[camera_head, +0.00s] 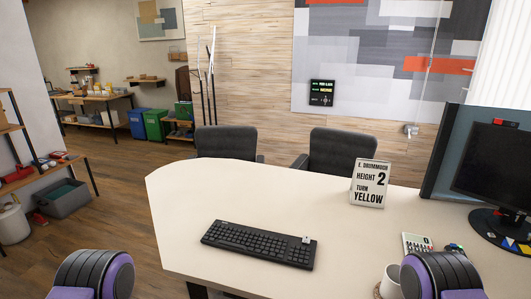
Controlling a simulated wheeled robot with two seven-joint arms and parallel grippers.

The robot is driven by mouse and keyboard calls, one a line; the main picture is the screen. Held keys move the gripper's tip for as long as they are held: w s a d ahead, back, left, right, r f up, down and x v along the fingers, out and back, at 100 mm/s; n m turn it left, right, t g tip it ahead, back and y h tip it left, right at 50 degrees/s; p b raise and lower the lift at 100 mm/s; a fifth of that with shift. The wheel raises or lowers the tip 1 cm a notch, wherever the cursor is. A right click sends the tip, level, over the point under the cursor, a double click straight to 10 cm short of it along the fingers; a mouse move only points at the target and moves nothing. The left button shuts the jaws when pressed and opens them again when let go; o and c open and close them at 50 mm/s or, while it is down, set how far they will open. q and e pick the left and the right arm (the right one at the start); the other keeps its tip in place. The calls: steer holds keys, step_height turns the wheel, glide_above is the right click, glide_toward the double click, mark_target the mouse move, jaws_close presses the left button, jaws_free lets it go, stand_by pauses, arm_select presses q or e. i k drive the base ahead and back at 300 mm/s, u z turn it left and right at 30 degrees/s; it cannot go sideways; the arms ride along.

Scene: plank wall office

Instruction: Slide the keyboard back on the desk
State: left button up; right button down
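The black keyboard (259,244) lies flat on the white desk (205,195), near its front edge and slightly angled. A small light-coloured item (306,239) sits at its right end. Purple and dark parts of my two arms show at the bottom left and bottom right of the picture. Neither gripper shows in this view, and nothing of mine touches the keyboard.
A white sign (370,183) stands behind the keyboard to the right. A mug (390,282), a calculator (417,243) and a monitor (497,170) are on the desk's right side. Two dark chairs (226,142) stand behind the desk. The desktop behind the keyboard is clear.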

mark_target(289, 250)
steer(key=u, duration=0.35)
steer(key=k, duration=0.5)
steer(key=u, duration=1.35)
steer(key=i, duration=0.9)
steer(key=z, duration=0.7)
steer(key=i, duration=0.5)
steer(key=z, duration=0.5)
